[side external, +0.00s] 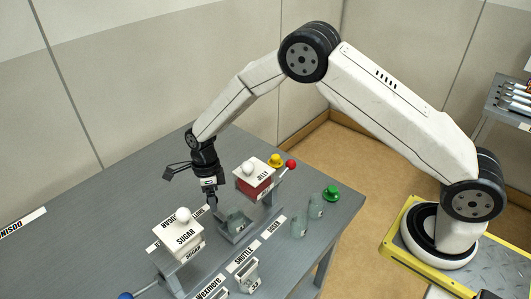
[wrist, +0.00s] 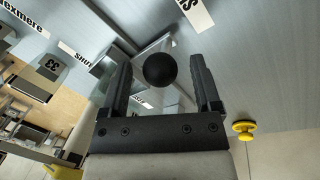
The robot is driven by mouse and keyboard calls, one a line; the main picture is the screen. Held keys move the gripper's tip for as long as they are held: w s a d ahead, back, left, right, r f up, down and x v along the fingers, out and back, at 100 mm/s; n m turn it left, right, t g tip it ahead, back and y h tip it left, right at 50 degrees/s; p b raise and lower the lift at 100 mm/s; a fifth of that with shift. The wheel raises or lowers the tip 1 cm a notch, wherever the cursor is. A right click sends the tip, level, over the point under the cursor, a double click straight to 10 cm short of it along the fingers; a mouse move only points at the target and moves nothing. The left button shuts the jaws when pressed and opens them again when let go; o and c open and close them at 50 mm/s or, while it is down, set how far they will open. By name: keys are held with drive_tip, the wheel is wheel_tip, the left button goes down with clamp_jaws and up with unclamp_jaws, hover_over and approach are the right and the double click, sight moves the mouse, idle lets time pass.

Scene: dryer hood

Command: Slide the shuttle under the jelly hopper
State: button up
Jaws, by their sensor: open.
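The jelly hopper (side external: 254,180), a white-topped red box labelled JELLY, stands to the right of my gripper in the side view. The shuttle (side external: 232,236) appears to be the low grey tray bearing a clear cup (side external: 237,220), in front of the jelly hopper and left of directly under it. A black ball knob (wrist: 160,70) shows in the wrist view. My gripper (side external: 211,200) is open beside the shuttle's far left end; in the wrist view its fingers (wrist: 165,85) stand on either side of the knob, with gaps. Contact cannot be told.
The white sugar hopper (side external: 181,238) with a blue-ended lever (side external: 126,296) stands at front left. Clear cups (side external: 300,227) stand right of the shuttle. Yellow (side external: 275,160) and green (side external: 331,193) knobbed pieces lie at the table's right side.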

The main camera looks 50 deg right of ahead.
clamp_jaws()
idle(1.4)
